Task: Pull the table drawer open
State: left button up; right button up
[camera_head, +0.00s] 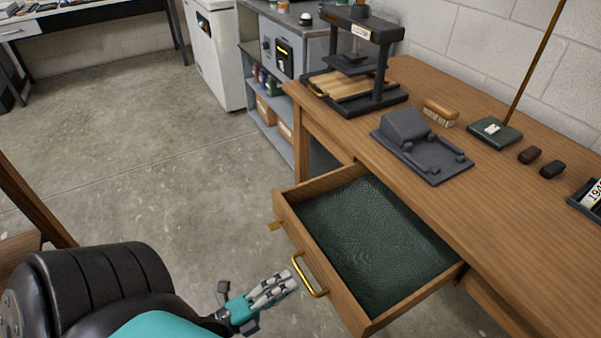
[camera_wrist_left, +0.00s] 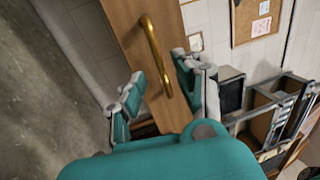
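The table drawer (camera_head: 291,213) is pulled well out from the wooden table (camera_head: 463,215), showing its empty dark green lining. Its brass handle (camera_head: 309,278) is on the front panel. My left gripper (camera_head: 277,286) is just in front of the handle, to its left in the head view. In the left wrist view the gripper's two fingers (camera_wrist_left: 157,86) are spread apart, with the lower part of the handle (camera_wrist_left: 156,56) showing between them. They do not look closed on it; contact cannot be told. My right gripper is not in view.
On the tabletop are a black press (camera_head: 377,60), a dark grey device (camera_head: 420,145), a brush (camera_head: 440,113) and a green base with a rod (camera_head: 494,131). A white cabinet (camera_head: 222,60) and shelf stand behind. The concrete floor (camera_head: 150,150) at left is clear.

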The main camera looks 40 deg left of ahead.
pick_arm(q)
jog(key=v, duration=0.7)
jog(key=shift+s, duration=0.1)
